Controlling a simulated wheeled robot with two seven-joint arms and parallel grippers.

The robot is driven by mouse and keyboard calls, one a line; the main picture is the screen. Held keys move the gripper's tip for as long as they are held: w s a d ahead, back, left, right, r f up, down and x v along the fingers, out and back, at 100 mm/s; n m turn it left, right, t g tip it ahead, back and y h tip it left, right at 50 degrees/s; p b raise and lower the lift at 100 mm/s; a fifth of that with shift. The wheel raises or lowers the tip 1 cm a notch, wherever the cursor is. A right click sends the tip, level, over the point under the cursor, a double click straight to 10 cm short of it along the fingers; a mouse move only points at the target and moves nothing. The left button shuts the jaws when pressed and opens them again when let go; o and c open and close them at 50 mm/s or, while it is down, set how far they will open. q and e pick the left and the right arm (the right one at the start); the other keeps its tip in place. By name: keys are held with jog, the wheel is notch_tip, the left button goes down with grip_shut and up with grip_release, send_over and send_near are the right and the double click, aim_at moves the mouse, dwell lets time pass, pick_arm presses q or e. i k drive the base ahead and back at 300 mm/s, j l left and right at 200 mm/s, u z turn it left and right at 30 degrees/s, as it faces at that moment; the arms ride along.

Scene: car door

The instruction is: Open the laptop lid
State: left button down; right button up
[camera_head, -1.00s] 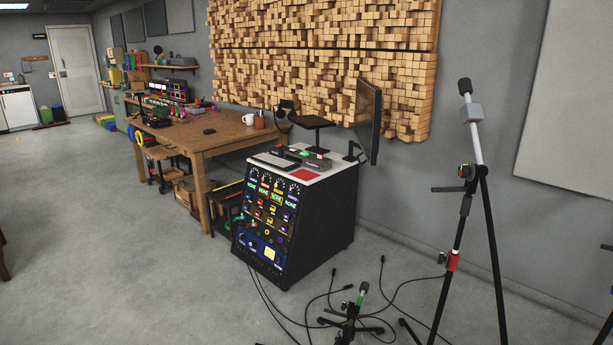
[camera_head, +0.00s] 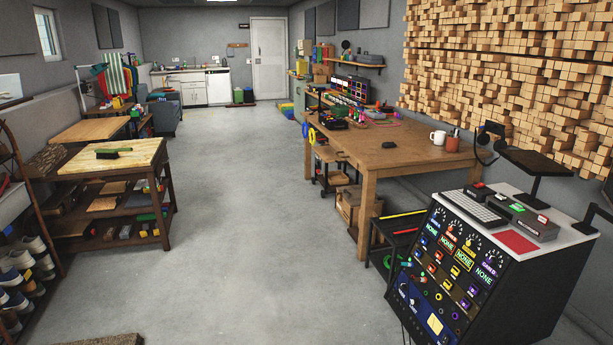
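I cannot make out a laptop for certain in this view. A wooden table (camera_head: 400,156) stands right of centre. At its far end is a dark device with a lit, colourful panel (camera_head: 350,92); I cannot tell whether it is a laptop. A black console (camera_head: 540,290) with knobs stands at the lower right. Its white top holds a keyboard (camera_head: 471,207), small boxes and a flat black plate on a stand (camera_head: 538,162). Neither of my grippers is in view.
Clear grey floor (camera_head: 245,210) runs down the middle towards a white door (camera_head: 269,60). A wooden workbench (camera_head: 112,158) with a green brush stands at left, with a shoe rack (camera_head: 25,275) nearer.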

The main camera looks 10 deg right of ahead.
aim_at(535, 162)
jog(key=i+j+z, duration=0.1)
jog(key=i, duration=0.6)
jog(key=i+j+z, duration=0.15)
jog(key=i, duration=0.5)
jog(key=i+z, duration=0.35)
jog(key=z, duration=0.15)
jog(key=i+z, duration=0.35)
jog(key=z, duration=0.15)
jog(key=i+j+z, duration=0.25)
jog(key=z, duration=0.2)
jog(key=i+j+z, duration=0.15)
jog(key=i+z, duration=0.2)
jog(key=i+j+z, duration=0.25)
jog(key=z, duration=0.15)
jog(key=i+j+z, duration=0.35)
jog(key=k, duration=0.05)
